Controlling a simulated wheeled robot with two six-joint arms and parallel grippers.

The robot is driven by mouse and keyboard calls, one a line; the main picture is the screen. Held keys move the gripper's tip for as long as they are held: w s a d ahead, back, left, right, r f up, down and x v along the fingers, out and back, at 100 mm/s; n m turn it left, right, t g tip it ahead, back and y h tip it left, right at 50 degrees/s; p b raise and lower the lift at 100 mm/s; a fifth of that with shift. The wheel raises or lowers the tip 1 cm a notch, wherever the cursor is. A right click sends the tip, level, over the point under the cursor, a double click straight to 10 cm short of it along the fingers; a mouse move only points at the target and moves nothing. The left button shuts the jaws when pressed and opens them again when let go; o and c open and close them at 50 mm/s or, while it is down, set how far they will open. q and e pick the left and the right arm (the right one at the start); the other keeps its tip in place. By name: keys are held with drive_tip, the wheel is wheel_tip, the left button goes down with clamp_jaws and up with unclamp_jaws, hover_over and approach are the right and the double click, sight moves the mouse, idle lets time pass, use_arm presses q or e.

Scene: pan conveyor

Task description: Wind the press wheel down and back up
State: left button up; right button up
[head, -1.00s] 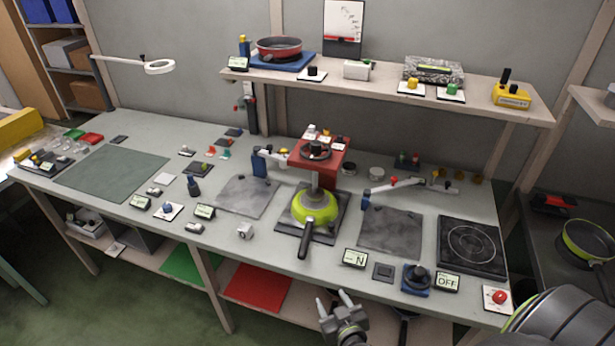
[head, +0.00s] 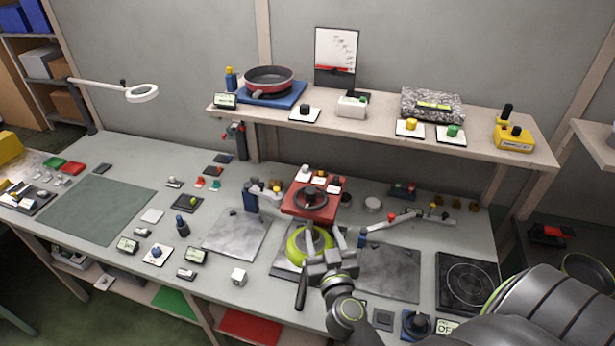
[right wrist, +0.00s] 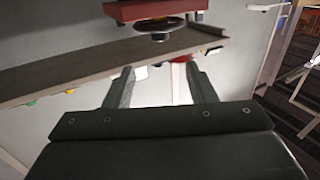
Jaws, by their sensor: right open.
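The press wheel (head: 311,198) is a dark round handwheel on top of the red press (head: 329,212) at the middle of the bench. A green pan (head: 297,246) with a dark handle sits under the press, partly hidden by my right gripper. My right gripper (head: 325,236) is open and empty in front of the press, below the wheel's height in the picture. My left gripper is not in view.
Grey plates (head: 236,234) lie left and right of the press. Jointed arms stand close to both sides of it. A shelf (head: 385,136) with a red pan (head: 269,80) runs behind. A hotplate (head: 467,277) lies at right. The green mat (head: 95,210) at left is bare.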

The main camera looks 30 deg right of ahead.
approach(312, 195)
drive_tip(key=w, duration=0.1)
drive_tip(key=x, duration=0.9)
drive_tip(key=shift+w+d, duration=0.1)
drive_tip(key=shift+d, duration=0.1)
drive_tip(key=shift+x, duration=0.8)
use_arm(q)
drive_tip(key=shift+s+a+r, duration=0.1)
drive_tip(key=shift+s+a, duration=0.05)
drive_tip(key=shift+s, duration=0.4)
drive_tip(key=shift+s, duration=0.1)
use_arm(e)
drive_tip(key=c, duration=1)
